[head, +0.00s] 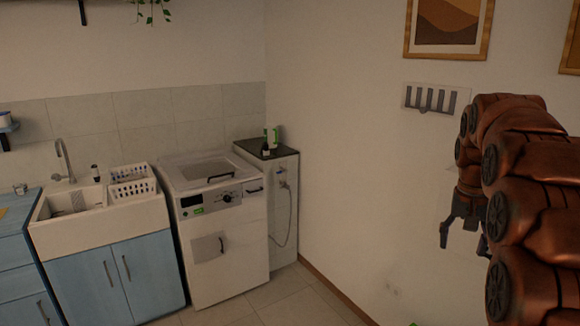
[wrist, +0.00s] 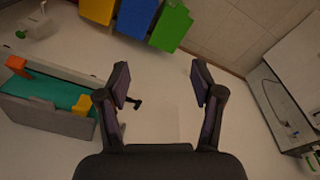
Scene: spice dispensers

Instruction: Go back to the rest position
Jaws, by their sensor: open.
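My gripper (head: 464,225) hangs at the right of the head view, at the end of my raised copper-coloured arm, in front of the bare wall. In the wrist view my gripper (wrist: 160,75) has its two dark fingers spread wide apart, with nothing held between them. A small dark T-shaped item shows beside the left finger, beyond it; I cannot tell what it is. No spice dispenser can be made out clearly.
In the head view, a white washing machine (head: 225,230) stands beside a sink (head: 75,205). A grey wall rack (head: 430,99) hangs near my arm.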

